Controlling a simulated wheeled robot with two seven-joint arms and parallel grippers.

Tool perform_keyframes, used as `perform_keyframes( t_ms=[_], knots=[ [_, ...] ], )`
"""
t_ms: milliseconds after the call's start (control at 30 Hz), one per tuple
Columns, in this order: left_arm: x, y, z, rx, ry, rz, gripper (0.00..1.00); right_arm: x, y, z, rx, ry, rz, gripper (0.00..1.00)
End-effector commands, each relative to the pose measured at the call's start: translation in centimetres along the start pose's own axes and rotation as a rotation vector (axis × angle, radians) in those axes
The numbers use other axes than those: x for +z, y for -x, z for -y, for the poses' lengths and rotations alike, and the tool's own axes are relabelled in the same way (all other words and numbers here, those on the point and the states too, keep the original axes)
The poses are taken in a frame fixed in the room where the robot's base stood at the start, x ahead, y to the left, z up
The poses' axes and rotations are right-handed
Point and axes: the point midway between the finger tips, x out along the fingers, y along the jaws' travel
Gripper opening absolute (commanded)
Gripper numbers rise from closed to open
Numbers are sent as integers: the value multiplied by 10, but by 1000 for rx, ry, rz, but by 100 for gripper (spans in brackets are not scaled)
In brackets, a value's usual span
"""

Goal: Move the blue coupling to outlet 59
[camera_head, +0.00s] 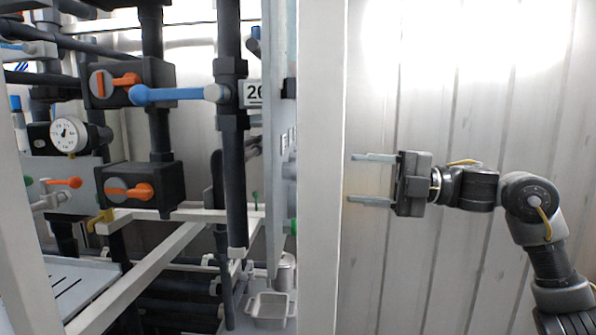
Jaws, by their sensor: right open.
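A blue bar-shaped part (180,94) with a rounded left end runs level to a grey knob on a dark vertical pipe, in front of a valve block. I cannot tell whether it is the blue coupling. A plate reading "26", cut off at its right (254,93), is beside it. No label 59 is readable. My right gripper (351,178) is open and empty, its two fingers pointing left, to the right of the white post and well away from the blue part. My left gripper is not in view.
A white upright post (322,230) stands between my right gripper and the pipework. Valve blocks with orange handles (140,190), a round gauge (68,135), white rails (145,272) and a small tray (270,308) fill the left. A corrugated wall (480,100) is behind my right arm.

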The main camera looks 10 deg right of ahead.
Motion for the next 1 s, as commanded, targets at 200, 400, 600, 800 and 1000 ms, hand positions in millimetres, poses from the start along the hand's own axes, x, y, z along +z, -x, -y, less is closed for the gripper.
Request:
perform_keyframes(
  t_ms=[200,400,600,800,1000],
  knots=[
    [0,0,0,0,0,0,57,-33,6,-16,-61,100,-27,55],
    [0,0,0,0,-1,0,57,-34,7,-17,-64,104,-28,55],
    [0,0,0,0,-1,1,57,-34,5,-17,-63,103,-28,55],
    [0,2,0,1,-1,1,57,-34,-10,-16,-63,102,-30,55],
    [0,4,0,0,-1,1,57,-35,-38,-15,-62,102,-31,55]
  ],
)
